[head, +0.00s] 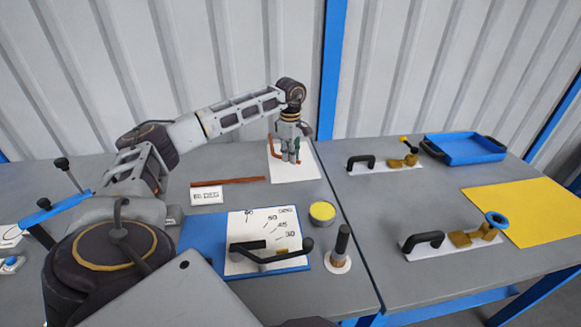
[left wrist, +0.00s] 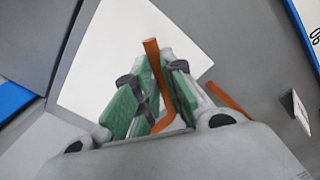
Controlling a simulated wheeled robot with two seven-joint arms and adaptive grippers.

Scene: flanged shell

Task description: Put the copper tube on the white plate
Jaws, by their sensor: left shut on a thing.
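My left gripper (head: 290,158) points down over the white plate (head: 306,172) at the back of the table. It is shut on a bent copper tube (head: 272,146), whose orange length shows beside the fingers. In the left wrist view, the tube (left wrist: 153,62) stands between the green finger pads (left wrist: 155,95), with the white plate (left wrist: 100,60) behind it. I cannot tell whether the tube touches the plate. My right gripper is out of view.
A straight copper-coloured rod (head: 228,181) lies left of the plate, behind a "0 DEG" card (head: 207,196). A blue bending fixture (head: 205,235), a yellow-topped round tin (head: 322,211) and an upright dark handle (head: 342,240) stand nearer. Clamps, a yellow sheet (head: 535,212) and a blue tray (head: 464,149) are on the right table.

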